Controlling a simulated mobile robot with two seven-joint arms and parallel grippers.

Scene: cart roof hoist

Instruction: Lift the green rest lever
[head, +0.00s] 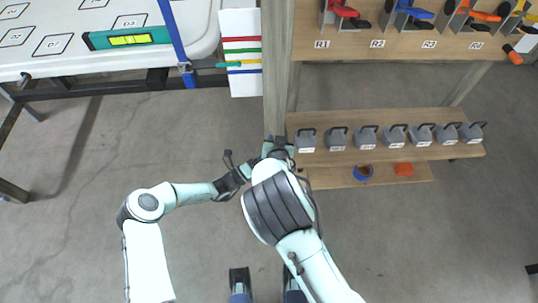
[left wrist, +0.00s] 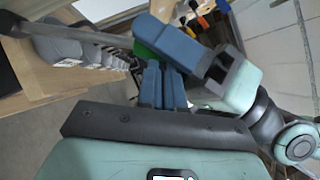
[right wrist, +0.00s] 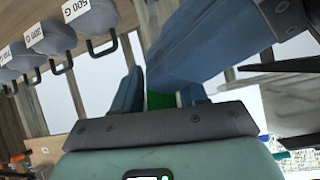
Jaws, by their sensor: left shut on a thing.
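The green rest lever (left wrist: 146,50) shows only as a small green patch at the tips of my left fingers in the left wrist view. My left gripper (left wrist: 158,62) has its blue fingers close together, shut on it. In the right wrist view a green part (right wrist: 160,99) shows between the fingers of my right gripper (right wrist: 162,75), which stand apart. The other gripper's blue fingers cross close in front in both wrist views. In the head view both hands meet at the wooden post, and my arms hide the lever.
A wooden shelf (head: 365,115) carries a row of grey labelled weights (head: 366,137). Below lie a blue ring (head: 362,173) and a red block (head: 403,169). A white table (head: 60,60) with a teal level (head: 127,38) stands upper left. Floor at left is free.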

